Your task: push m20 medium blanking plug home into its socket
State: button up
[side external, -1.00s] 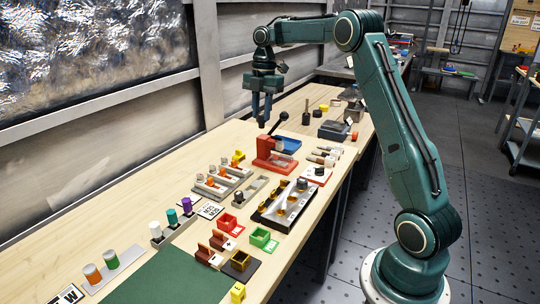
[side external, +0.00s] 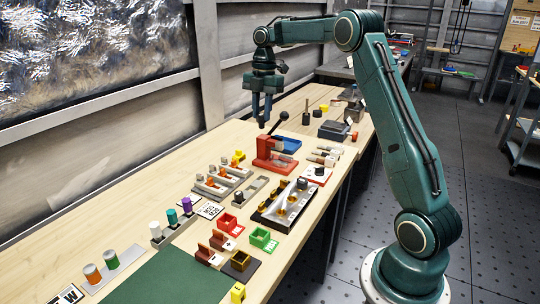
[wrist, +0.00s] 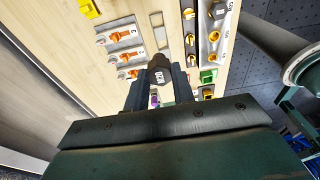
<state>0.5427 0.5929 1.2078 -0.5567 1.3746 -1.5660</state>
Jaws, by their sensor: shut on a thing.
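The M20 blanking plug (wrist: 159,73) is a dark hexagonal piece with "M20" on its face, held between the fingers of my gripper (wrist: 160,84) in the wrist view. In the side view my gripper (side external: 262,119) points down over the bench behind the red press, well above the bench top. I cannot tell which opening is the plug's socket.
Grey racks (side external: 213,187) with orange-and-white parts, small red and green bins (side external: 262,240) and coloured cylinders crowd the bench.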

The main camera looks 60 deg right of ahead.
jog(key=shift+s+a+f+m, duration=0.25)
jog(key=shift+a+m, duration=0.15)
jog(key=shift+m, duration=0.2)
jog(key=shift+s+a+f+m, duration=0.25)
jog(key=shift+a+m, duration=0.1)
jog(key=shift+m, duration=0.25)
jog(key=s+a+f+m, duration=0.2)
jog(key=s+f+m, duration=0.2)
jog(key=s+m, duration=0.2)
jog(key=s+a+f+m+t+h, duration=0.1)
jog(key=s+a+f+m, duration=0.2)
jog(key=s+m, duration=0.4)
jog(key=f+m, duration=0.1)
jog(key=m, duration=0.1)
jog(key=shift+s+a+f+m, duration=0.15)
jog(key=shift+s+f+m, duration=0.05)
jog(key=shift+m, duration=0.1)
jog(key=shift+f, duration=0.2)
jog(key=shift+f, duration=2.7)
jog(key=shift+f, duration=1.55)
